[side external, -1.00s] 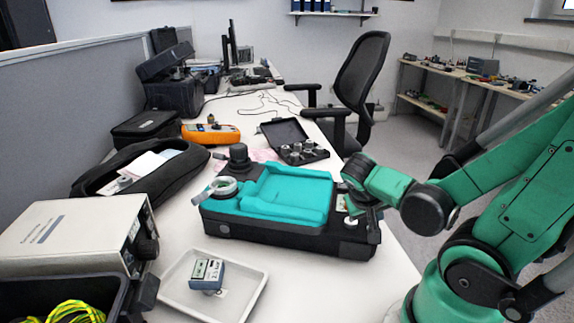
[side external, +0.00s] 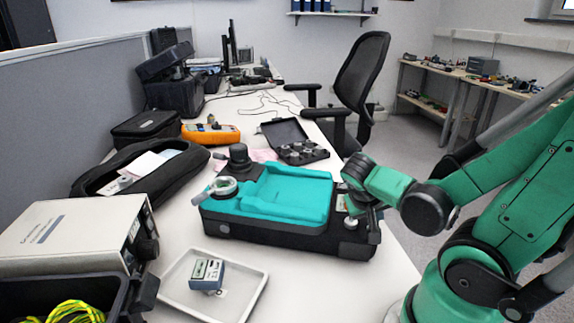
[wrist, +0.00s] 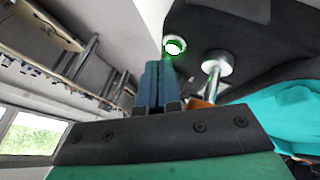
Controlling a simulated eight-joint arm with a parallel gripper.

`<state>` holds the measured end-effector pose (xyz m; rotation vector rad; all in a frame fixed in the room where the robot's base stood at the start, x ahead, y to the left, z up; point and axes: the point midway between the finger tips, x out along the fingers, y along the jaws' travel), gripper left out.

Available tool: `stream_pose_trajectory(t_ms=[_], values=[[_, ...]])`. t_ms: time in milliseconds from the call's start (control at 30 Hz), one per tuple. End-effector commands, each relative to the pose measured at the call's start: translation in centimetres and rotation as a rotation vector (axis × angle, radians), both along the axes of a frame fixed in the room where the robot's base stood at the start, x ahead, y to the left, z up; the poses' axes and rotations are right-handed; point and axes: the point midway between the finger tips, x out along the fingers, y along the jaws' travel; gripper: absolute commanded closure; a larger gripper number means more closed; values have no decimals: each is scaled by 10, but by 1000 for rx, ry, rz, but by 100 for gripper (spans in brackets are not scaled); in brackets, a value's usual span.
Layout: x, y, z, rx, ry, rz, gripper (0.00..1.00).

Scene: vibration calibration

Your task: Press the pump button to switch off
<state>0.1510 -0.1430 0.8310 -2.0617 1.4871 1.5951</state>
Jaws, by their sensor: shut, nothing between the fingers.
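The pump (side external: 290,225) is a black case with a teal top tray, standing on the white table in the side view. Its round button (wrist: 174,46) shows in the wrist view with a white centre and a green glowing ring. My gripper (wrist: 158,66) is shut and empty, its blue-grey fingertips close beside the button. I cannot tell whether they touch it. In the side view my gripper (side external: 357,203) is over the right end of the pump and hides the button there.
A metal knob (wrist: 216,66) stands up right beside the button and my fingers; it also shows in the side view (side external: 351,222). A white tray (side external: 257,300) holding a small grey device (side external: 207,275) lies in front of the pump. An open black case (side external: 288,133) stands behind.

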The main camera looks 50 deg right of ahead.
Motion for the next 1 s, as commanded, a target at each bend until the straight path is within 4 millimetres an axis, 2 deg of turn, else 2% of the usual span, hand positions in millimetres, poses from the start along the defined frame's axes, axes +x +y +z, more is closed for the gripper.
stream_pose_trajectory(t_ms=[1000], values=[[0, 0, -9, 0, 0, 0, 100]])
